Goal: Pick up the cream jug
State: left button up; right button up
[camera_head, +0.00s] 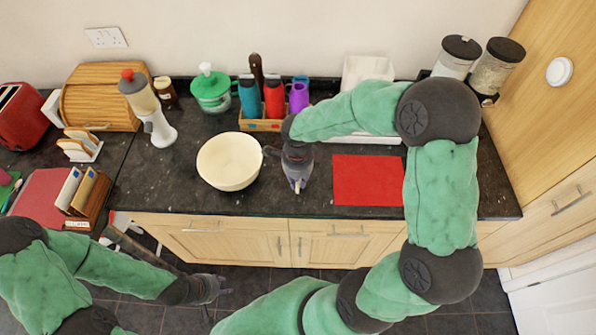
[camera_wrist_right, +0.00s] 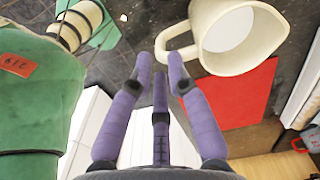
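The cream jug (camera_wrist_right: 237,30) fills the top right of the right wrist view, its open top facing me and its loop handle (camera_wrist_right: 175,43) on the left. In the head view a round cream vessel (camera_head: 229,161) on the dark worktop looks like this jug; I cannot make out its handle there. My right gripper (camera_head: 297,180) is just right of it, fingers apart. In the wrist view the fingertips (camera_wrist_right: 161,60) are at the handle; I cannot tell whether they touch it. My left gripper (camera_head: 212,290) is open and empty, low in front of the cupboards.
A red mat (camera_head: 367,180) lies right of my right gripper. A wooden rack (camera_head: 90,200) stands at the left. Worktop in front of the vessel is clear.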

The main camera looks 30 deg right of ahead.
aim_at(297, 190)
jog(key=shift+w+f, duration=0.15)
jog(key=shift+f, duration=0.5)
notch_tip(297, 190, down, 5)
jog(key=shift+b, duration=0.35)
grip_shut()
